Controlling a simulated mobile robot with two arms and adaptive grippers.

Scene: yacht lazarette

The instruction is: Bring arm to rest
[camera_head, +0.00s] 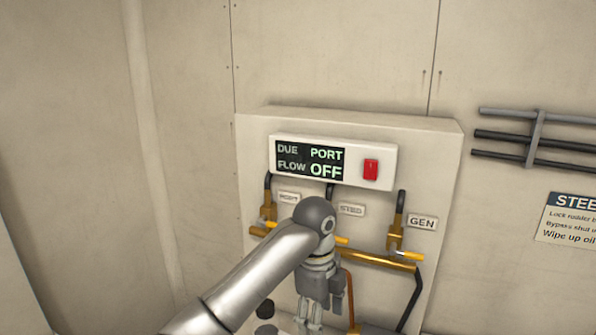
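My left arm (255,270) comes in from the lower left and bends down at a dark grey joint in front of the valve panel (435,170). My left gripper (310,322) hangs below that joint, pointing down, low in front of the panel. Its fingertips are small and near the bottom edge, so I cannot tell whether they are open or shut. I see nothing held in it. My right gripper is not in view.
The display (310,160) reads DUE PORT, FLOW OFF, with a red switch (370,169) beside it. The GEN valve (397,240) and left valve (267,212) show; my arm partly hides the middle one. Pipes (530,137) and a sign (570,218) are at right. The left wall is bare.

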